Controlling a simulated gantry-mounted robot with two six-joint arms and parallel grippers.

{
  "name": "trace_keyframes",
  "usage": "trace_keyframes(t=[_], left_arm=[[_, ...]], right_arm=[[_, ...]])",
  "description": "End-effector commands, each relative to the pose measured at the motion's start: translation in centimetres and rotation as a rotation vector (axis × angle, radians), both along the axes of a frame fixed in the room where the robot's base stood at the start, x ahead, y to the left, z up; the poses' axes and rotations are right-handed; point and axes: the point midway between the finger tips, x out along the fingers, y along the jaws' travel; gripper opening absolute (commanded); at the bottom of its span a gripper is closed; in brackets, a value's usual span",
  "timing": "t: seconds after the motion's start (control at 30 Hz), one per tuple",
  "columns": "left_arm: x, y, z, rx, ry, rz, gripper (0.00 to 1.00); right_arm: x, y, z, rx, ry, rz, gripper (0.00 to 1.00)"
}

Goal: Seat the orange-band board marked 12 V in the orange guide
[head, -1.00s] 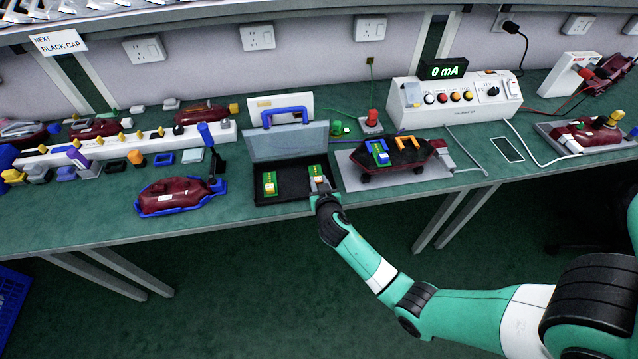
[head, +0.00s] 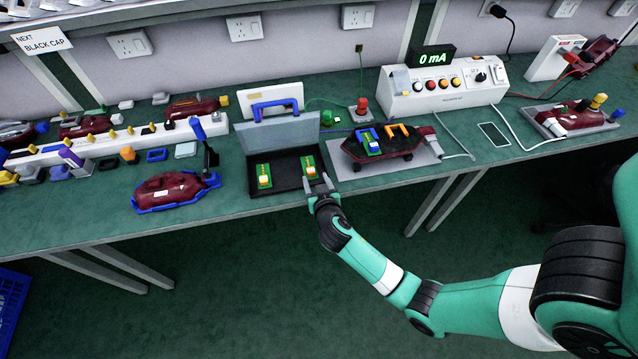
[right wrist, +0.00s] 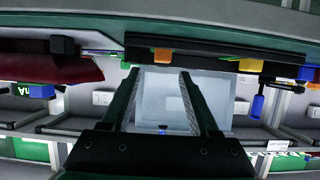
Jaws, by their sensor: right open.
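Two small green boards with orange-yellow parts sit in the open black case: a left board (head: 264,176) and a right board (head: 309,168). Their 12 V marking and band colours are too small to read. My right gripper (head: 320,183) is open and empty at the case's front right edge, just short of the right board. In the right wrist view the spread fingers (right wrist: 164,75) point toward the case. The orange guide (head: 398,130) stands on the dark red lamp (head: 385,150), beside a blue guide (head: 365,136) holding a green board. My left gripper is not in view.
The case's clear lid (head: 278,133) stands up behind the boards. A dark red lamp in a blue cradle (head: 172,190) lies left of the case. A tester reading 0 mA (head: 440,92) stands behind the right lamp. Bench in front of that lamp is clear.

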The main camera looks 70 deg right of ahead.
Motion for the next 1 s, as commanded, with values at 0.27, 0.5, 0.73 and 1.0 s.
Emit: trace_keyframes(t=[0.27,0.5,0.73,1.0], left_arm=[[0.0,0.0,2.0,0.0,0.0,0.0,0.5],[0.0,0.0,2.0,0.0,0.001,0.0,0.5],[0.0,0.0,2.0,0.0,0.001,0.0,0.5],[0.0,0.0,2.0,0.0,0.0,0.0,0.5]], right_arm=[[-2.8,3.9,2.2,0.001,0.002,0.002,0.61],[-3.1,4.3,2.2,-0.001,0.001,-0.001,0.61],[-2.8,4.3,2.5,0.001,-0.006,0.004,0.61],[7.6,8.8,17.7,-0.02,-0.285,0.246,0.61]])
